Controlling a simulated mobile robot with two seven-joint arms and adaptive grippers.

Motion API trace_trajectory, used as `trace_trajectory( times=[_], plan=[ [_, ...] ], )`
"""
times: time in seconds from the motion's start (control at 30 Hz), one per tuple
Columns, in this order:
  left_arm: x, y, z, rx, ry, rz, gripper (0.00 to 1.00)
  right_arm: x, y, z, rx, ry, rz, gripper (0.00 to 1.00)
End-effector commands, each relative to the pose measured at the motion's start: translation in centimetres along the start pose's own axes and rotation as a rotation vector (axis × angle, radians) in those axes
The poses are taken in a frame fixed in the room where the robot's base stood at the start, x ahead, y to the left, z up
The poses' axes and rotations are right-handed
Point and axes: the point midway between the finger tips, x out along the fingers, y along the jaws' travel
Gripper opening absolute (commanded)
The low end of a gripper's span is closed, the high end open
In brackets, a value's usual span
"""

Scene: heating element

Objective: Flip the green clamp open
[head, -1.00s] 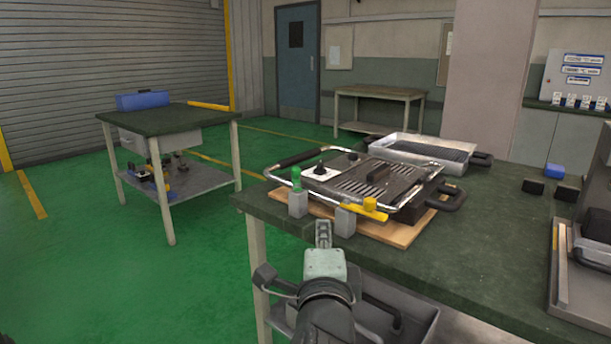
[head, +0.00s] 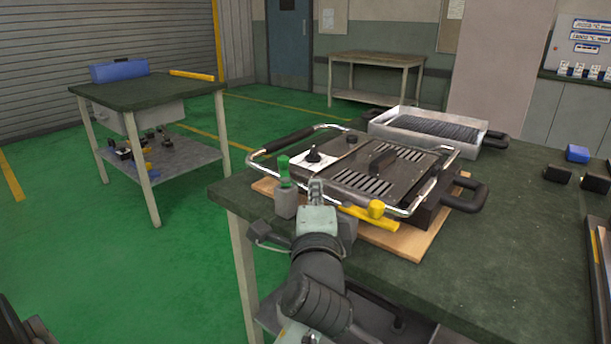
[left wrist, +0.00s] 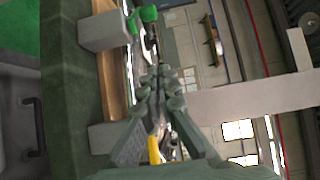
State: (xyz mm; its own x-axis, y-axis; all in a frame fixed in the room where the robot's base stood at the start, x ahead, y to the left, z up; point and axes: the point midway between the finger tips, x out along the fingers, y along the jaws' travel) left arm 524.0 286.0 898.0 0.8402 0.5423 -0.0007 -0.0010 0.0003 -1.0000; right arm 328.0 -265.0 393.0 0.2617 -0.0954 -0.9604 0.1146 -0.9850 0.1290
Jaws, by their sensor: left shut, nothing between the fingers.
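The green clamp (head: 284,168) stands upright on a grey block (head: 286,203) at the front left corner of the heating unit (head: 375,170). In the left wrist view the green clamp (left wrist: 146,14) is at the top, ahead of the fingers. My left gripper (head: 316,186) is shut and empty, just right of the green clamp and apart from it. It also shows in the left wrist view (left wrist: 160,75). A yellow clamp (head: 368,218) lies low along the unit's front edge, its grey block partly hidden by my left arm. My right gripper is not in view.
The unit sits on a wooden board (head: 396,238) on the dark green workbench (head: 490,260), with a metal bar handle around it. A metal tray (head: 432,132) stands behind. Blue and black blocks (head: 577,153) lie at the right. The bench's right front is clear.

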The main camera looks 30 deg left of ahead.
Motion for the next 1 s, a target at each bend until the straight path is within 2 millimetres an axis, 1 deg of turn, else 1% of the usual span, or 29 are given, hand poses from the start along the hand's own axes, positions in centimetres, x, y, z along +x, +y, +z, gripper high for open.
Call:
trace_trajectory(
  times=[0.1,0.17,0.3,0.43,0.53,0.7,0.83,1.0],
  plan=[
    [2.1,-0.3,0.1,0.002,-0.002,-0.004,0.0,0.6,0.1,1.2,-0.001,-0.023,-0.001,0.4],
    [3.4,-0.3,0.1,0.002,-0.003,-0.003,0.0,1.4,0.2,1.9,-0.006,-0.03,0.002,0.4],
    [6.5,-0.3,0.1,0.001,-0.003,-0.003,0.0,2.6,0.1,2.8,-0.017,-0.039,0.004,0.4],
    [9.2,-0.3,0.1,0.0,-0.003,-0.002,0.0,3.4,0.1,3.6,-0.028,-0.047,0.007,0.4],
    [9.4,-0.2,1.9,0.003,-0.003,-0.001,0.0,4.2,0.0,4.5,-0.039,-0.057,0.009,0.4],
    [9.8,-0.1,3.5,0.001,-0.002,0.0,0.0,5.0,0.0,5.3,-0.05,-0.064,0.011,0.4],
    [9.9,-0.1,3.9,0.0,-0.001,0.0,0.0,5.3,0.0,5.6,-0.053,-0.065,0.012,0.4],
    [9.9,0.0,4.0,0.0,-0.001,0.0,0.0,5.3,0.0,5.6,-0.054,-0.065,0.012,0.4]
  ],
)
